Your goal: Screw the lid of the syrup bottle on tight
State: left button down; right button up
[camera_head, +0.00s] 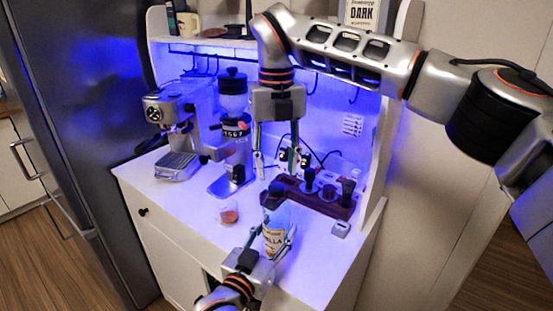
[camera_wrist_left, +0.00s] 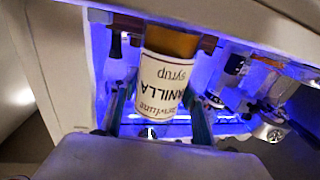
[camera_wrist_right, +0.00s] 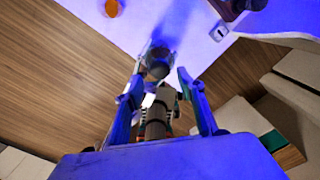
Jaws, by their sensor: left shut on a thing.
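The syrup bottle (camera_head: 274,240) has a pale vanilla label and stands upright near the counter's front edge. My left gripper (camera_head: 266,238) is shut on its body; the bottle also fills the middle of the left wrist view (camera_wrist_left: 165,80), between the fingers. The dark lid (camera_wrist_right: 158,68) shows at the bottle's top in the right wrist view; how tight it sits I cannot tell. My right gripper (camera_head: 274,172) points down above the bottle, open and empty, its fingers apart on either side of the lid's line and not touching it.
A small glass (camera_head: 228,214) with orange-brown contents stands left of the bottle. A grinder (camera_head: 233,130) and an espresso machine (camera_head: 178,125) stand behind it. A dark wooden tool holder (camera_head: 318,198) is close behind on the right. The counter's front left is clear.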

aim_at(276, 187)
jog(key=shift+r+n, duration=1.15)
jog(key=shift+n, duration=0.55)
jog(key=shift+f, duration=0.1)
jog(key=shift+f, duration=3.9)
grip_shut()
jog(key=shift+m, duration=0.4)
